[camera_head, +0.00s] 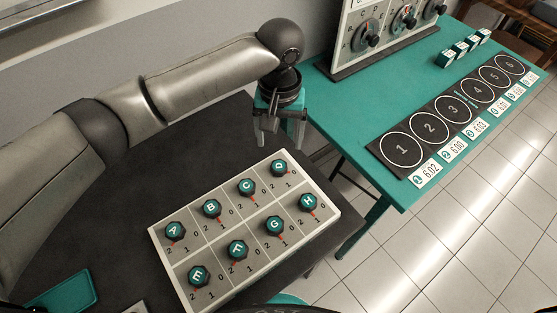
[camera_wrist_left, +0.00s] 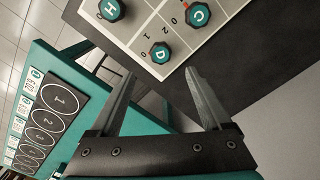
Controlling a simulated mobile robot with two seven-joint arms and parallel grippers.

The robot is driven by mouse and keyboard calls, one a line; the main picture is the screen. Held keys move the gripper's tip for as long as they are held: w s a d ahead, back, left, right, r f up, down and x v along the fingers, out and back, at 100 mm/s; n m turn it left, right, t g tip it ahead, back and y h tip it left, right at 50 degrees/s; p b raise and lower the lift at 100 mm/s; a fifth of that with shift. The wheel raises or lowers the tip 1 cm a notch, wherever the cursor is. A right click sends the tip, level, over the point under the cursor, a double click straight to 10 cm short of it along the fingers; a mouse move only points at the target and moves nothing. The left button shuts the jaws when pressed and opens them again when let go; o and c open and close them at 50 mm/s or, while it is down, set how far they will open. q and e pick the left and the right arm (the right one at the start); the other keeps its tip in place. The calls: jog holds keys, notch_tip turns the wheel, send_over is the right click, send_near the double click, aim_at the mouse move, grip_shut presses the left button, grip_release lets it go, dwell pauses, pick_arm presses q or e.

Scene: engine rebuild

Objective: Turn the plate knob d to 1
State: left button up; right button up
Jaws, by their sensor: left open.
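The knob plate (camera_head: 327,212) is a pale panel on the dark table, with several dark teal knobs lettered A to H. Knob D (camera_head: 279,168) is at its far right corner; a red mark shows on its lower right side, but I cannot tell surely which number it points at. My left gripper (camera_head: 279,139) is open and empty, just beyond knob D and apart from it. In the left wrist view, knob D (camera_wrist_left: 160,53) lies ahead of the gap between the open fingers (camera_wrist_left: 160,73). My right gripper is not in view.
Knob C (camera_head: 246,187) and knob H (camera_head: 308,202) are D's neighbours. A teal table (camera_head: 406,68) at the right carries a numbered black mat (camera_head: 392,164), small blocks (camera_head: 460,47) and an upright dial panel (camera_head: 345,40). A teal tray (camera_head: 62,292) lies at the near left.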

aim_at(279, 165)
pick_arm(q)
notch_tip(279, 165, down, 10)
jog(key=shift+w+r+b, duration=0.1)
jog(key=shift+r+b, duration=0.15)
jog(key=shift+b, duration=0.25)
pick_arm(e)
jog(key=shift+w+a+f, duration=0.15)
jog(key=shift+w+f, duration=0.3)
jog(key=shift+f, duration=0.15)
pick_arm(q)
jog(key=shift+a, duration=0.1)
jog(key=shift+c, duration=0.3)
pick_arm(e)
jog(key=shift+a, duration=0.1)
pick_arm(q)
grip_shut()
